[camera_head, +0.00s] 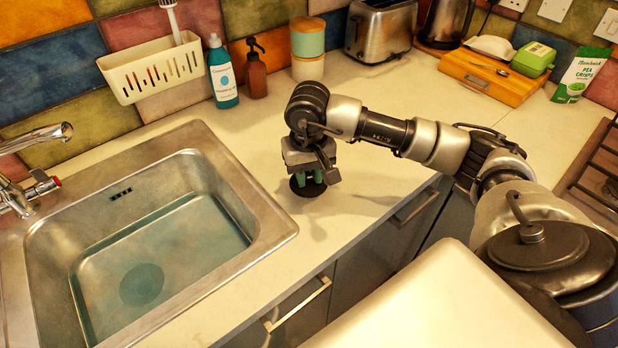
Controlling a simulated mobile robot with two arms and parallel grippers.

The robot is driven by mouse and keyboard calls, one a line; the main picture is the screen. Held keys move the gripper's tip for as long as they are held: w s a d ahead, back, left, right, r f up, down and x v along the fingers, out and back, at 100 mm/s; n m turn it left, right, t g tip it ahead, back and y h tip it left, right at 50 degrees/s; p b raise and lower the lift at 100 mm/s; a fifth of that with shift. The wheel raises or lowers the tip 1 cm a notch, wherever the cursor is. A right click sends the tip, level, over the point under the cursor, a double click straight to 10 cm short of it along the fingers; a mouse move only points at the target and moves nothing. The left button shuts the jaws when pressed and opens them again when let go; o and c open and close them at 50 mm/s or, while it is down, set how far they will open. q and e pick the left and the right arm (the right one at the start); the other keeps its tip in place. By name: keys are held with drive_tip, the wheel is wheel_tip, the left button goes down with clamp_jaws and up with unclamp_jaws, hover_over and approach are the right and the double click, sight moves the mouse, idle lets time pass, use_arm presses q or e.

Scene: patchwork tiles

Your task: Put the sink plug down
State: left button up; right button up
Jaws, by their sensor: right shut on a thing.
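The sink plug (308,190) is a small black disc under my right gripper (309,177), at the worktop to the right of the sink. My left gripper is not in view.
The steel sink (215,250) holds water, with a dark round patch (141,284) at its bottom. Bottles (223,75), stacked canisters (308,68) and a toaster (379,30) stand along the wall. The worktop (240,130) around the plug is clear.

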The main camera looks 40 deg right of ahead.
sight(309, 182)
wheel_tip(309, 182, down, 2)
drive_tip(key=shift+f+p, duration=0.15)
drive_tip(key=shift+p, duration=0.15)
drive_tip(key=shift+f, duration=0.2)
drive_tip(key=shift+f+b, duration=0.2)
drive_tip(key=shift+b, duration=0.1)
drive_tip(key=o, duration=0.9)
drive_tip(key=shift+o, duration=0.2)
drive_tip(key=shift+r, duration=0.1)
